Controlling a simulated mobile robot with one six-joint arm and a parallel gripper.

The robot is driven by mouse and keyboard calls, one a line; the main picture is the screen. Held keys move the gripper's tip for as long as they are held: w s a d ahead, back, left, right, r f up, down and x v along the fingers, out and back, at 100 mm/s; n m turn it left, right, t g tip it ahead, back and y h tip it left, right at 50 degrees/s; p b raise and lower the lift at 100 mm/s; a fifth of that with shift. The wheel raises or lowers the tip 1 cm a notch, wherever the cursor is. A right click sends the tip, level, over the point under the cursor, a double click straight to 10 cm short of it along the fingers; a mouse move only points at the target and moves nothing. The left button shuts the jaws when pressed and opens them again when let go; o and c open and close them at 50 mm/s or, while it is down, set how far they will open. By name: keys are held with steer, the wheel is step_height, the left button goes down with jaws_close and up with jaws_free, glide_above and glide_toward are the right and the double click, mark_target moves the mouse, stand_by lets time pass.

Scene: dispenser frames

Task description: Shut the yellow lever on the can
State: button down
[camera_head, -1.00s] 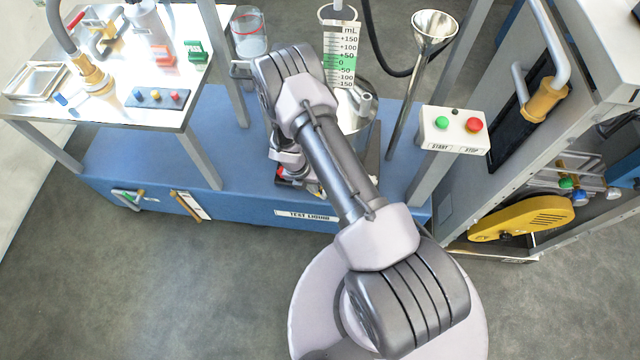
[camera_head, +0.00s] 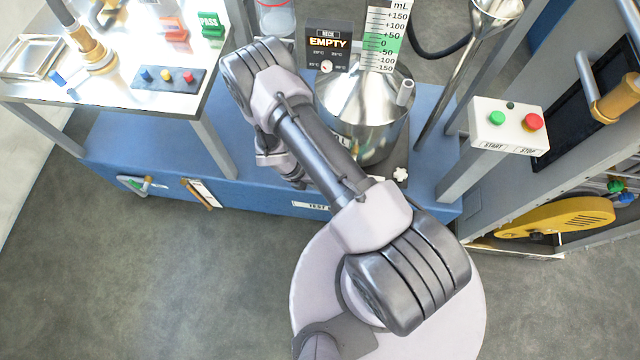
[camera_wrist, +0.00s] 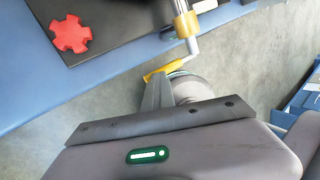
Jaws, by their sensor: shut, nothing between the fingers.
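The metal can (camera_head: 368,100) stands on the blue bench, right of my arm in the head view, with a small spout at its right. My gripper is hidden behind my arm there. In the wrist view my gripper (camera_wrist: 158,82) is shut, with nothing held. A yellow piece (camera_wrist: 164,70) shows right at its fingertips; whether they touch cannot be told. A thin metal rod with a yellow sleeve (camera_wrist: 186,22) rises above it. I cannot tell which yellow part is the lever, and none shows on the can in the head view.
A red star knob (camera_wrist: 70,33) sits on a dark plate. The EMPTY display (camera_head: 327,46) and a mL scale (camera_head: 385,38) stand behind the can. The START/STOP box (camera_head: 508,125) is right. A metal table (camera_head: 130,95) stands left. Grey floor in front is free.

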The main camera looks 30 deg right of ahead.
steer(key=shift+s+a+f+b, duration=0.15)
steer(key=shift+f+b, duration=0.25)
steer(key=shift+f, duration=0.25)
steer(key=w+a+r+p, duration=0.4)
steer(key=a+r+p, duration=0.1)
steer(key=a+r, duration=0.3)
steer(key=shift+w+a+r+p, duration=0.15)
steer(key=shift+a+p, duration=0.1)
steer(key=shift+p, duration=0.1)
stand_by(0.4)
steer(key=w+r+m+t+y, duration=0.15)
steer(key=r+m, duration=0.55)
steer(key=r, duration=0.9)
steer(key=w+r+m+t+y, duration=0.15)
steer(key=r+m, duration=0.65)
steer(key=r, duration=0.8)
steer(key=s+d+r+m+t+y, duration=0.1)
steer(key=s+r+m+t+y, duration=0.3)
steer(key=s+r+m, duration=1.3)
steer(key=shift+s+d+r+t, duration=0.15)
steer(key=shift+s+r+t, duration=0.55)
steer(key=shift+r, duration=0.25)
